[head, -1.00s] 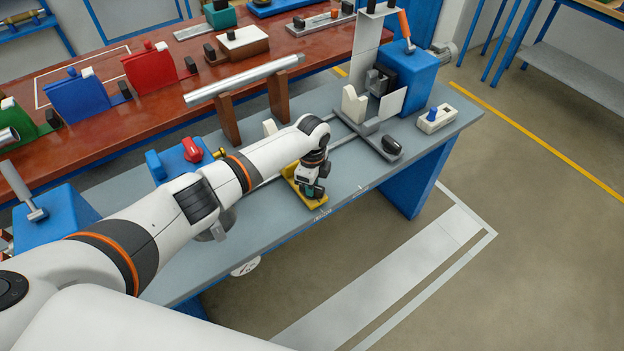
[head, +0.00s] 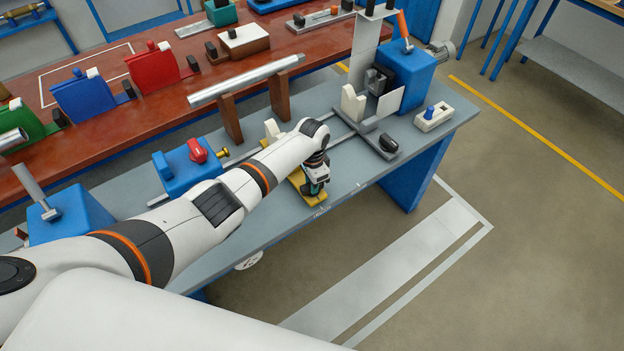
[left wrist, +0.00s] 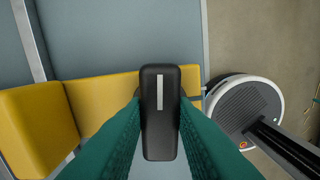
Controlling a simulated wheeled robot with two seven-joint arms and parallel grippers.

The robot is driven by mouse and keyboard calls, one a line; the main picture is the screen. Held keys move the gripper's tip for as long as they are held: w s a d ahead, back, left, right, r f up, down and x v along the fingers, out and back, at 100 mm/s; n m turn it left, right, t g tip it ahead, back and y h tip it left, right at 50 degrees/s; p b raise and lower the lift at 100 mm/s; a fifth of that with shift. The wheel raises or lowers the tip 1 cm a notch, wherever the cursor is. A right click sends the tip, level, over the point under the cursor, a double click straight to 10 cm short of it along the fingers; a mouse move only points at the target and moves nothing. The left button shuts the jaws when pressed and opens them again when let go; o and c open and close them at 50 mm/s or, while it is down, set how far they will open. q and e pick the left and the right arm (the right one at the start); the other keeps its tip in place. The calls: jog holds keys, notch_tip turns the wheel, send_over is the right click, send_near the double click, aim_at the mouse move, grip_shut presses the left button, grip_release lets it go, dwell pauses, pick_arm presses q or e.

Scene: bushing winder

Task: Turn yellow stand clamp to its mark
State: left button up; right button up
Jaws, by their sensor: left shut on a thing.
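The yellow stand (head: 298,178) sits on the grey bench top near its front edge, partly hidden by my left arm. In the left wrist view, its yellow base (left wrist: 105,95) runs across the picture, with a raised yellow block (left wrist: 38,125) at the left. The black clamp handle (left wrist: 159,135) with a pale stripe lies over the base, its long side up and down the picture. My left gripper (head: 317,188) is over the stand, and its green fingers (left wrist: 159,115) are shut on the handle from both sides. The mark cannot be made out.
A blue block with a red knob (head: 190,166) stands left of the stand on the bench (head: 365,172). A red table (head: 165,115) is behind.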

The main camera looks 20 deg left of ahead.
pick_arm(q)
jog(key=shift+r+n, duration=0.1)
jog(key=shift+n, duration=0.5)
jog(key=o, duration=1)
jog(key=shift+r+p, duration=0.3)
jog(key=shift+r, duration=0.2)
notch_tip(320, 180, up, 11)
jog(key=shift+f+b, duration=0.1)
jog(key=shift+b, duration=0.25)
